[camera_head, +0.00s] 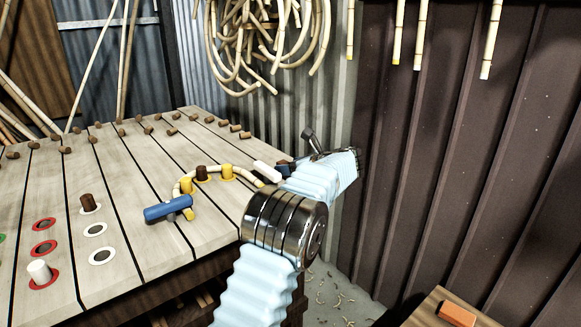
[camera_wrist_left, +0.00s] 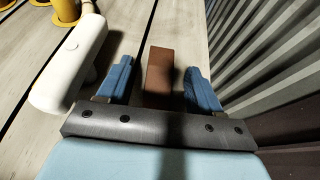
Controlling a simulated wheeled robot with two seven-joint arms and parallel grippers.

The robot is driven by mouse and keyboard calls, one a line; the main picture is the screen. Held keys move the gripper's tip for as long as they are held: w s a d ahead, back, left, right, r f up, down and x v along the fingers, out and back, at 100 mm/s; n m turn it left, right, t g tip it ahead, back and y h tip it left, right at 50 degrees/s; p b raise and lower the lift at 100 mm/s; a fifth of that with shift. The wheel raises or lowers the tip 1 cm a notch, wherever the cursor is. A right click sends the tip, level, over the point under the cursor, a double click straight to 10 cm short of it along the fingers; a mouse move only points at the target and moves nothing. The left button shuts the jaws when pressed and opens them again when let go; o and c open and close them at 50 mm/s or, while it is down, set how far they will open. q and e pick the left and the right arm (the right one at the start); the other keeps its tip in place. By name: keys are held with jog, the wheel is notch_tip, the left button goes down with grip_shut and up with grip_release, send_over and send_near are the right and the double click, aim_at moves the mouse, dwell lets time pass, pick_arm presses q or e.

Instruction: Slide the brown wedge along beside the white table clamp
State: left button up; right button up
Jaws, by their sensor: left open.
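The brown wedge (camera_wrist_left: 158,72) lies on the table's planks in the left wrist view, between the two blue fingers of my left gripper (camera_wrist_left: 159,74). The fingers are open, with a gap on each side of the wedge. The white table clamp (camera_wrist_left: 72,62) is left of the left finger, apart from the wedge. In the head view the clamp (camera_head: 266,171) is at the table's right end, just left of my left gripper (camera_head: 284,169). I cannot make out the wedge clearly there. My right gripper is not in view.
A bent rattan cane (camera_head: 213,168) curves around pegs on the table, left of the clamp. A corrugated wall (camera_wrist_left: 270,55) is close on the right. An orange block (camera_head: 457,315) is at bottom right.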

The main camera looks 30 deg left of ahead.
pick_arm(q)
jog(key=v, duration=1.3)
jog(key=shift+d+f, duration=0.1)
